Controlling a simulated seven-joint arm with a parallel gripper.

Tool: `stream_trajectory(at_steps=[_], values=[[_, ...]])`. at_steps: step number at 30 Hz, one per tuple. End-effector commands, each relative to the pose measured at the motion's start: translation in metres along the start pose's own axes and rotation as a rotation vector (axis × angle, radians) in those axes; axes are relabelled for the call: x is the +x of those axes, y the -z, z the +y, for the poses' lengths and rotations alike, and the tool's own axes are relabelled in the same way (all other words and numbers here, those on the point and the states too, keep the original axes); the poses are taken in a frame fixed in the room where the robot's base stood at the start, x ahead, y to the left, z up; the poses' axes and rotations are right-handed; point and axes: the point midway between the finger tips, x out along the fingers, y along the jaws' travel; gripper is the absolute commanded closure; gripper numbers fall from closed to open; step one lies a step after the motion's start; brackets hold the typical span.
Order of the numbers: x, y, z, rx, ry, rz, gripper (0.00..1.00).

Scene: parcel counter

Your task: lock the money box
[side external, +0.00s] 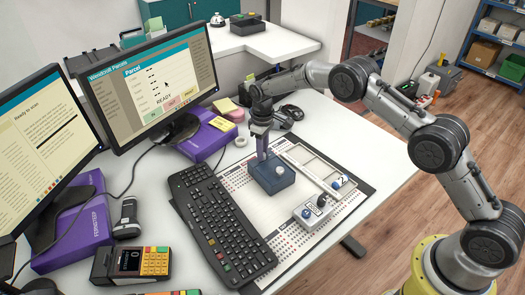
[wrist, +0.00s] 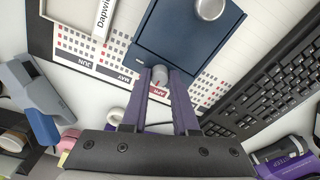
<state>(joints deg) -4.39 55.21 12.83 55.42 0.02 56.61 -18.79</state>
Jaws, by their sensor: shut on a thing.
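The money box (side external: 272,178) is a dark blue box with a round silver knob on its lid, standing closed on the desk pad. It also shows at the top of the wrist view (wrist: 190,45). My gripper (side external: 262,154) points down at the box's far edge. In the wrist view my gripper (wrist: 160,74) is shut on a small grey round piece (wrist: 160,77) with a red mark, at the box's edge. It looks like the lock's knob or key. The fingers hide part of it, and I cannot tell its turn position clearly.
A black keyboard (side external: 222,222) lies close left of the box. A white divided tray (side external: 312,163) is on the right, and a small white block with knobs (side external: 313,213) is in front. Purple stands, monitors (side external: 165,85) and a card terminal (side external: 130,262) fill the left. The calendar pad (side external: 262,215) has free room in front.

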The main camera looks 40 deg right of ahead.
Motion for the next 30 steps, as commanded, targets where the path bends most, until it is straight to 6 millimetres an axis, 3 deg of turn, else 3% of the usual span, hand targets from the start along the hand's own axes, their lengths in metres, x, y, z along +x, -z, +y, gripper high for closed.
stream_trajectory(at_steps=[16,17,21,30], values=[[-0.0012,0.0011,0.0002,-0.026,-0.002,0.004,1.0],[-0.0012,0.0011,0.0002,-0.026,-0.002,0.004,0.69],[-0.0009,0.001,0.0001,-0.025,-0.001,0.003,0.44],[-0.0008,0.0005,0.0001,-0.024,-0.001,0.002,0.42]])
